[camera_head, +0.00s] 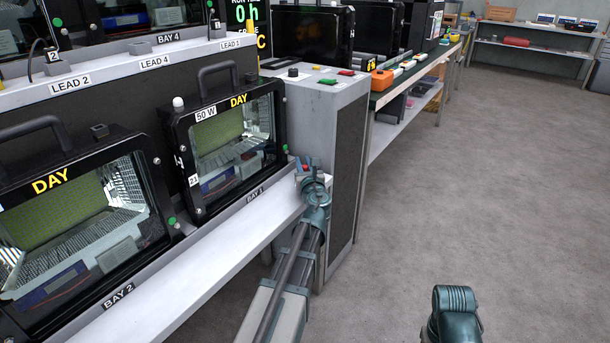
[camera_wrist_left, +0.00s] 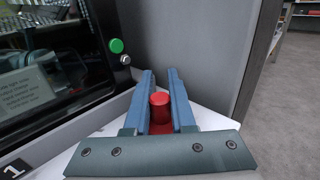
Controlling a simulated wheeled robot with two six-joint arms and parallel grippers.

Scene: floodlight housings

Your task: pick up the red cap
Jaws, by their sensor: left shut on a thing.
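The red cap (camera_wrist_left: 160,104) is a short, round red piece in the left wrist view, standing between the two blue fingers of my left gripper (camera_wrist_left: 161,79). The fingers are shut on it from both sides. Below the cap, more red shows between the fingers. In the head view my left gripper (camera_head: 304,171) is at the right end of the white shelf, beside the BAY 1 floodlight housing. There the cap is mostly hidden by the gripper, with only a bit of red showing.
The BAY 1 housing (camera_head: 228,140) stands close left of the gripper, with a green knob (camera_wrist_left: 116,46) at its edge. A grey cabinet (camera_head: 340,150) rises just right of the gripper. Open floor (camera_head: 480,190) lies to the right.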

